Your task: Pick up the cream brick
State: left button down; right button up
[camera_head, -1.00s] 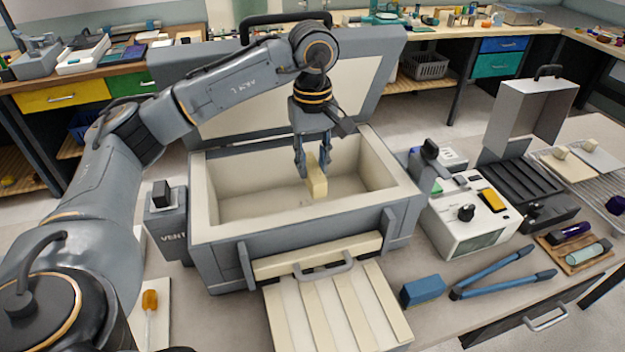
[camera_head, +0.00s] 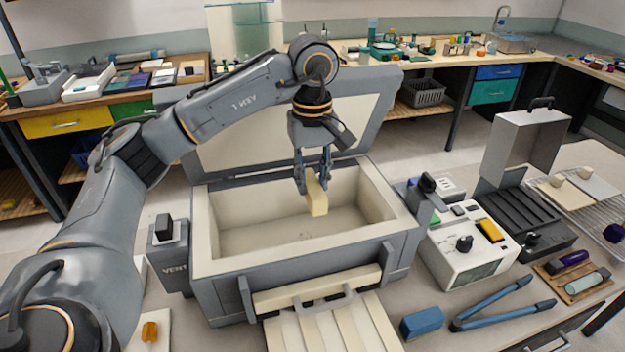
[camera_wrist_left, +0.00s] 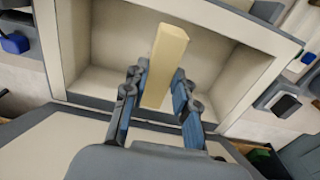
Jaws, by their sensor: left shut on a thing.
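The cream brick (camera_head: 316,196) is held in my left gripper (camera_head: 313,176), above the floor of an open grey box with a cream lining (camera_head: 240,241). In the left wrist view the brick (camera_wrist_left: 164,62) sits between the two fingers of my left gripper (camera_wrist_left: 160,98), which touch its sides near its lower end. The brick's long end sticks out past the fingertips. The box lining (camera_wrist_left: 95,45) shows around and behind it. My right gripper is not in view.
The box's raised lid (camera_head: 350,110) stands behind the arm. A white device with a knob (camera_head: 464,243) stands to the right of the box. Blue-handled tongs (camera_head: 490,305) and a blue block (camera_head: 422,322) lie at the front right. A slatted cream panel (camera_head: 335,325) is in front.

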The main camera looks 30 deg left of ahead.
pick_arm(q)
jog(key=shift+s+d+f, duration=0.15)
jog(key=shift+s+d, duration=0.05)
jog(key=shift+d, duration=0.05)
jog(key=s+d+b, duration=0.1)
jog(key=s+d, duration=0.9)
jog(key=d, duration=0.1)
jog(key=shift+d, duration=0.3)
